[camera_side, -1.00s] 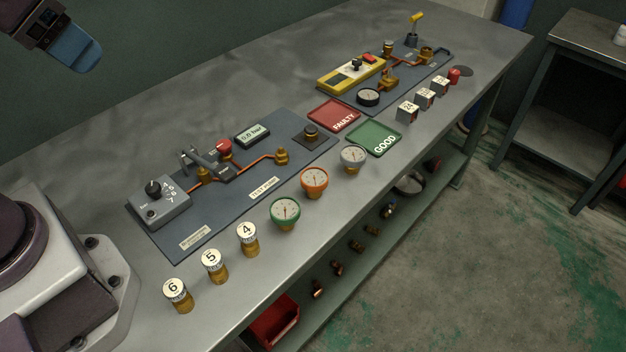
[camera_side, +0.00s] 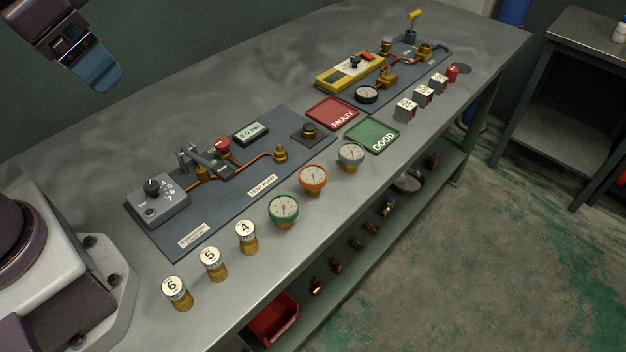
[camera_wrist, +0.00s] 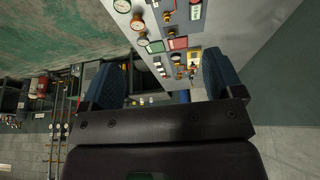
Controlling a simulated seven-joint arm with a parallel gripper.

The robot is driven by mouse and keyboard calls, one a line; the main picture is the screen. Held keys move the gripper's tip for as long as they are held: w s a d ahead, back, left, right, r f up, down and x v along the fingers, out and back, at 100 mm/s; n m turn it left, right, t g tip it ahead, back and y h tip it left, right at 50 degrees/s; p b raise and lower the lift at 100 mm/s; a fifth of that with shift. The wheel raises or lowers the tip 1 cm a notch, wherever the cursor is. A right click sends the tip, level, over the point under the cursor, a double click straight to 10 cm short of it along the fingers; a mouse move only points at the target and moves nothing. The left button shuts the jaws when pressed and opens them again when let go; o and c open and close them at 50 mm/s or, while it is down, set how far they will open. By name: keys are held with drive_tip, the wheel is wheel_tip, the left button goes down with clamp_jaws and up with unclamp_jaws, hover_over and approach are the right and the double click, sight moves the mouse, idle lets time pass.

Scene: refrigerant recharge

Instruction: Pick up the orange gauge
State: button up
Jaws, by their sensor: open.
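The orange gauge (camera_side: 313,178) stands upright on the bench near its front edge, between the green gauge (camera_side: 284,210) and the grey gauge (camera_side: 350,155). In the wrist view the orange gauge (camera_wrist: 138,24) shows small near the top, ahead of the fingers. My gripper (camera_side: 97,76) is at the upper left of the side view, high above the bench and well away from the gauges. In the wrist view my gripper (camera_wrist: 160,76) has its two blue fingers wide apart with nothing between them.
A test panel (camera_side: 230,190) with a lever and knob box lies behind the gauges. Numbered brass caps (camera_side: 212,264) stand to the left. The red FAULTY tray (camera_side: 332,114) and green GOOD tray (camera_side: 373,135) lie to the right. The bench's back left is clear.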

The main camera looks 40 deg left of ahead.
drive_tip(key=w+d+f+n+g, duration=0.1)
drive_tip(key=w+d+f+g, duration=0.1)
drive_tip(key=w+f, duration=0.3)
drive_tip(key=w+d+f+n+g, duration=0.1)
drive_tip(key=w+d+f+g, duration=0.15)
drive_tip(key=w, duration=0.35)
drive_tip(key=n, duration=1)
hover_over(313, 174)
drive_tip(key=s, duration=0.2)
drive_tip(key=shift+g, duration=0.25)
drive_tip(key=f, duration=1.3)
drive_tip(key=shift+a+f, duration=0.2)
drive_tip(key=shift+a, duration=0.1)
drive_tip(key=f+n, duration=0.1)
drive_tip(key=f, duration=0.3)
drive_tip(key=w+f+n, duration=0.1)
drive_tip(key=f+n, duration=0.1)
drive_tip(key=f, duration=0.2)
drive_tip(key=w+f+n, duration=0.1)
drive_tip(key=f+n, duration=0.1)
drive_tip(key=f, duration=0.2)
drive_tip(key=shift+d+t, duration=0.25)
drive_tip(key=shift+t, duration=0.15)
drive_tip(key=shift+c, duration=0.2)
drive_tip(key=shift+r, duration=0.1)
drive_tip(key=c, duration=1)
